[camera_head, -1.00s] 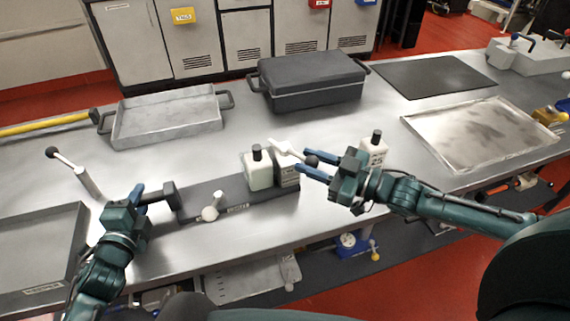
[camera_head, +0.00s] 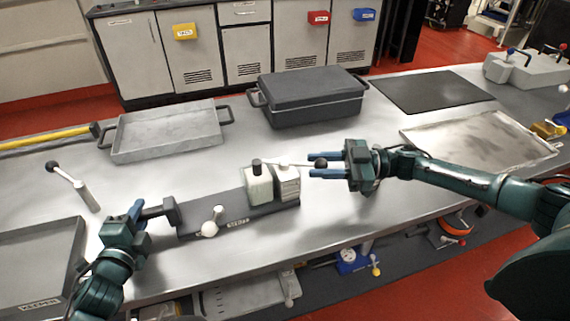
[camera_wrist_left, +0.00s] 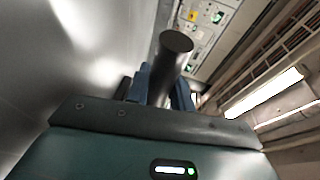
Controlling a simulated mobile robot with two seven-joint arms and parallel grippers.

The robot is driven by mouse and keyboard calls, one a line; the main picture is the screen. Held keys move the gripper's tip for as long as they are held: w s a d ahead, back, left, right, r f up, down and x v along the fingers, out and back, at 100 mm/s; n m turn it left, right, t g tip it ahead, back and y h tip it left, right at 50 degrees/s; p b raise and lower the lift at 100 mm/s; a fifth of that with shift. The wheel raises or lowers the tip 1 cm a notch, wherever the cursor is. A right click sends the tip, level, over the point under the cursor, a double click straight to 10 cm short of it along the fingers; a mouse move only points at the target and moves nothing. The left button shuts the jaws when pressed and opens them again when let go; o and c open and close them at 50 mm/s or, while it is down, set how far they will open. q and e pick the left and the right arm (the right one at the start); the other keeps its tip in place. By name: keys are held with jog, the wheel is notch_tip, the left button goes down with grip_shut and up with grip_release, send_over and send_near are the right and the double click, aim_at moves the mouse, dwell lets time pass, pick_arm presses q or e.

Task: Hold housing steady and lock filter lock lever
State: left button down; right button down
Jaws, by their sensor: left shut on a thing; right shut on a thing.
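The housing is a long dark base (camera_head: 240,222) on the bench with a pale filter block (camera_head: 258,188) and a lighter block (camera_head: 287,181) at its right end. The white lock lever (camera_head: 290,163) lies nearly level over the blocks and points right to a dark ball knob (camera_head: 320,163). My right gripper (camera_head: 318,166) is shut on the knob end. My left gripper (camera_head: 141,211) is shut on the dark handle (camera_head: 157,211) at the housing's left end. In the left wrist view the handle (camera_wrist_left: 172,62) stands between the blue fingers.
A grey tray (camera_head: 165,145) and a dark lidded case (camera_head: 310,95) stand behind. A white-topped lever (camera_head: 208,228) sits at the housing's front. A dark mat (camera_head: 430,90) and a flat tray (camera_head: 480,155) lie right.

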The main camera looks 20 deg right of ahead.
jog(key=shift+d+f, duration=0.1)
jog(key=shift+d, duration=0.05)
jog(key=c, duration=1.1)
grip_release()
jog(key=shift+c, duration=0.2)
notch_tip(320, 180, up, 10)
jog(key=shift+r, duration=0.1)
jog(key=shift+c, duration=0.5)
